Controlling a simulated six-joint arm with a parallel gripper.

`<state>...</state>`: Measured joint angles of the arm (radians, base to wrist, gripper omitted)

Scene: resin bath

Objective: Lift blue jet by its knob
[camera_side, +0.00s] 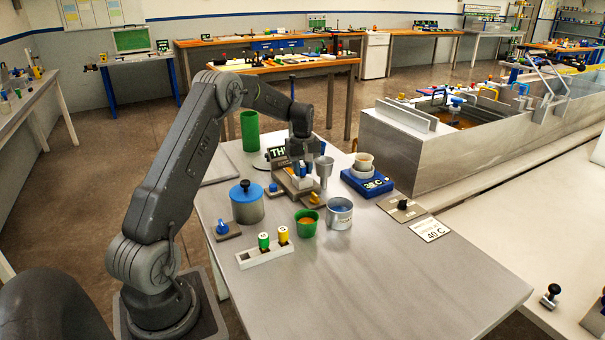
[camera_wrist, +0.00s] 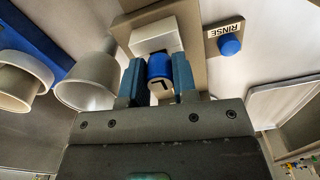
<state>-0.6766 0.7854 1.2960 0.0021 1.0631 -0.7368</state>
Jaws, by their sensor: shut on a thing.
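My gripper (camera_wrist: 159,78) is shut, its two blue-grey fingers on either side of the blue jet (camera_wrist: 158,66). The jet shows as a short blue cylinder with a pale grey end bearing a dark mark. Behind it in the wrist view is a white block (camera_wrist: 156,34) on a tan base plate (camera_wrist: 123,27). In the side view my gripper (camera_side: 300,172) points down over the tan stand; the fingers mostly hide the jet there. I cannot tell whether the jet is clear of its seat.
A grey metal cup (camera_side: 324,167) stands close beside my gripper. A blue scale (camera_side: 366,183) carries a pale cup. A blue-lidded pot (camera_side: 247,204), a green cup (camera_side: 307,222), a metal cup (camera_side: 339,214) and a vial rack (camera_side: 263,257) stand nearer. The table's front right is clear.

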